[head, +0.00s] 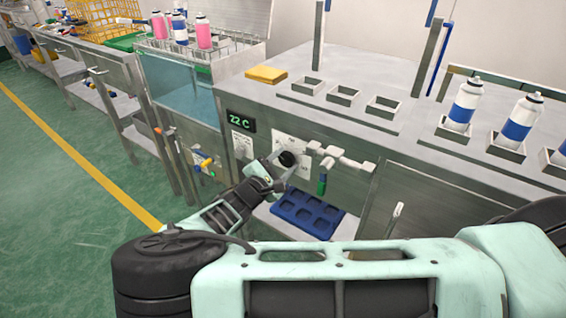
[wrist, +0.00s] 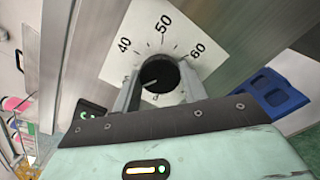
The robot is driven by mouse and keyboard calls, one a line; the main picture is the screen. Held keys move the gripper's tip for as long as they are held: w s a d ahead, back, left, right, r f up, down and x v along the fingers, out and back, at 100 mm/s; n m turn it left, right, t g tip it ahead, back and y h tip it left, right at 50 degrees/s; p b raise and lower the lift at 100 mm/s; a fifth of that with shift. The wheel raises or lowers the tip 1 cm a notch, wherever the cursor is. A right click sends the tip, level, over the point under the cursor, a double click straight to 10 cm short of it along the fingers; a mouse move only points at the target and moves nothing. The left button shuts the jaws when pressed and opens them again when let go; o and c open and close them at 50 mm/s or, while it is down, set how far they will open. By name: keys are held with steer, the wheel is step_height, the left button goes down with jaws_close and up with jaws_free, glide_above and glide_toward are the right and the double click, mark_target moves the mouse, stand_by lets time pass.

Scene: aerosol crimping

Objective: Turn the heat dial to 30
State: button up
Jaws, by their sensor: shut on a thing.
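The heat dial (wrist: 159,75) is a black round knob on a white scale plate (wrist: 148,38) marked 40, 50 and 60 in the wrist view. A pale pointer line on the knob points to the lower left in that view, below the 40 mark. My gripper (wrist: 158,82) is shut on the dial, one finger on each side. In the head view the dial (head: 287,158) is on the front panel with my gripper (head: 280,164) at it. A green display (head: 241,121) above left of it reads 22 C. The lower part of the scale is hidden by my gripper.
A blue tray (head: 307,213) lies on the shelf below. A water tank (head: 182,88) with cans above it stands to the left. Blue-and-white cans (head: 463,105) stand on the bench at right.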

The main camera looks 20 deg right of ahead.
stand_by(0.4)
steer(key=o, duration=1)
steer(key=shift+c, duration=0.2)
steer(key=shift+a, duration=0.1)
steer(key=v, duration=1.7)
steer(key=shift+s+b, duration=0.15)
steer(key=shift+b, duration=0.15)
steer(key=shift+a, duration=0.1)
